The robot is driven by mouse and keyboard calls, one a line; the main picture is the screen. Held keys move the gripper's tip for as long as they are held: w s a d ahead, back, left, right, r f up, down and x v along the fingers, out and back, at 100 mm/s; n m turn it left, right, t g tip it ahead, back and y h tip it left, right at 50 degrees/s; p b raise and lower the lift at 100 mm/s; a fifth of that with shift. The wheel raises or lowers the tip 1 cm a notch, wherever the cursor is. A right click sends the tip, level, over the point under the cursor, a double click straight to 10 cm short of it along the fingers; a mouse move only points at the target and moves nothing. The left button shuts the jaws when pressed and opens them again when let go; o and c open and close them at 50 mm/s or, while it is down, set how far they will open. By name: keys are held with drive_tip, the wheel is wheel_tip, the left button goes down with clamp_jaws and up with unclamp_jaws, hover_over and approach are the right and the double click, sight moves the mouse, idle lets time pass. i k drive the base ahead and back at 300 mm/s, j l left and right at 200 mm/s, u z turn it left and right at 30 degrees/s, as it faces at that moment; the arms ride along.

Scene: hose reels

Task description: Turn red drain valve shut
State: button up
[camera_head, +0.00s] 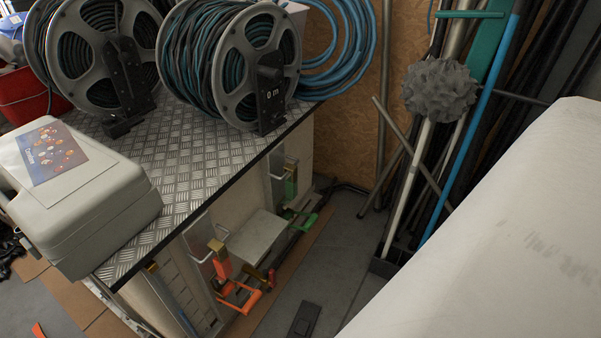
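An orange-red lever fitting (222,263) stands low on the front side of the metal-topped bench, with an orange bent handle (243,300) just below it. A small dark red part (271,278) shows beside them at the right. I cannot tell for sure which of these is the red drain valve, or whether it is open or shut. A similar green fitting (291,187) with a green handle (303,222) sits farther back along the same side. My gripper is not in view.
Two hose reels (90,50) (235,65) and a pale case (75,195) stand on the checker-plate bench top (205,150). A grey plate (256,236) juts out between the fittings. Poles and pipes (412,185) lean at the back right. A dark object (304,320) lies on the floor.

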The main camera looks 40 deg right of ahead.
sight(272, 273)
drive_tip(key=k+j+z, duration=0.2)
drive_tip(key=z, duration=0.25)
drive_tip(key=k+j+z, duration=0.1)
drive_tip(key=k+z, duration=0.35)
drive_tip(key=i+l+u, duration=0.15)
drive_tip(key=i+l, duration=0.2)
drive_tip(key=i, duration=0.15)
drive_tip(key=i+l+u, duration=0.15)
drive_tip(key=i+l, duration=0.25)
drive_tip(key=i, duration=0.05)
